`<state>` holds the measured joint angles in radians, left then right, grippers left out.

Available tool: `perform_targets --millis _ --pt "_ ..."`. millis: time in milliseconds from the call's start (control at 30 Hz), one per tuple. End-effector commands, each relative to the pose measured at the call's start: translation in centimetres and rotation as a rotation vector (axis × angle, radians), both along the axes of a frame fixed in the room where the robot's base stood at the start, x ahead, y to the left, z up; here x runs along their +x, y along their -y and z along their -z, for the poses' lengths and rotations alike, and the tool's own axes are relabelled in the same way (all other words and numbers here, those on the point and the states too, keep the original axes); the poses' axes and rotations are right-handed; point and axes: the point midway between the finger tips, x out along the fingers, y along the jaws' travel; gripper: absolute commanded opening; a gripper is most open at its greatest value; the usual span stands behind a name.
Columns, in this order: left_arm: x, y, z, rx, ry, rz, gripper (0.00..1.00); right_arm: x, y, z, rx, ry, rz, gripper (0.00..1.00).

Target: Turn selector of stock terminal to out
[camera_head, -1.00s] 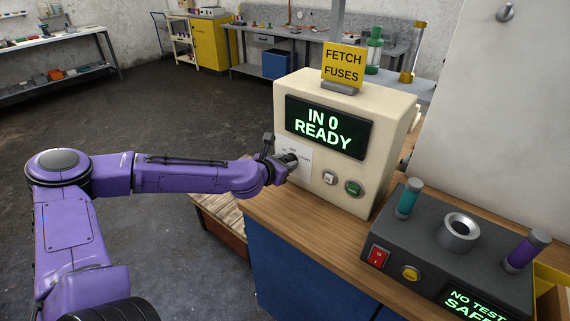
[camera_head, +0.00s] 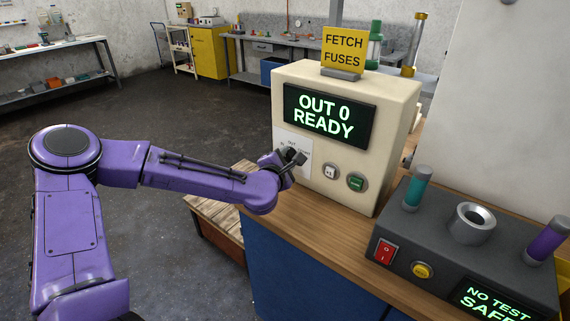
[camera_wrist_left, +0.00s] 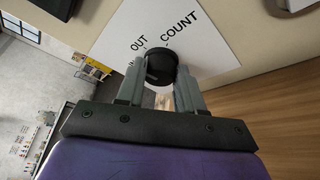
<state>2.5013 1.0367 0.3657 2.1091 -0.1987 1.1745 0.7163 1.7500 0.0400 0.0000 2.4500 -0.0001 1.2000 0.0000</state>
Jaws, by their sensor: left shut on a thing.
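The stock terminal (camera_head: 345,165) is a cream box on the wooden counter. Its screen (camera_head: 328,116) reads "OUT 0 READY". The selector (camera_wrist_left: 161,66) is a round black knob on a white label plate (camera_wrist_left: 204,32) with the words OUT and COUNT. My left gripper (camera_wrist_left: 160,84) has its two grey fingers on either side of the knob, shut on it. In the head view the left gripper (camera_head: 293,158) is at the terminal's front face and covers much of the knob. My right gripper is not in view.
A white button (camera_head: 330,171) and a green button (camera_head: 356,183) sit right of the selector. A dark test box (camera_head: 450,235) stands on the counter at right. A yellow "FETCH FUSES" sign (camera_head: 344,48) stands on the terminal. A wooden pallet (camera_head: 215,205) lies left of the counter.

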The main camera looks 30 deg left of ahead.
Motion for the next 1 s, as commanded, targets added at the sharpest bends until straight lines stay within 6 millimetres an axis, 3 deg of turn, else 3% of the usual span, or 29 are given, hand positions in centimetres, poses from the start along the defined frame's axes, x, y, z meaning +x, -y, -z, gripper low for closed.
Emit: perform_targets --millis 300,867,900,933,1000 --pt "0.0 0.06 0.2 0.119 0.009 0.0 0.06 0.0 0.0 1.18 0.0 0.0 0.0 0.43" --pt "-0.02 0.03 0.14 0.142 0.011 0.0 0.06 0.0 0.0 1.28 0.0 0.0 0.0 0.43" --pt "-0.02 0.03 0.15 0.142 0.011 0.0 0.49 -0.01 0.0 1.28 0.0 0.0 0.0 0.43" --pt "-0.02 0.03 0.15 0.142 0.011 0.0 0.59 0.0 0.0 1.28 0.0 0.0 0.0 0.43" --pt "-0.02 0.04 0.14 0.142 0.011 0.0 0.62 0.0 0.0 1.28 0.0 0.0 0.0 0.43"
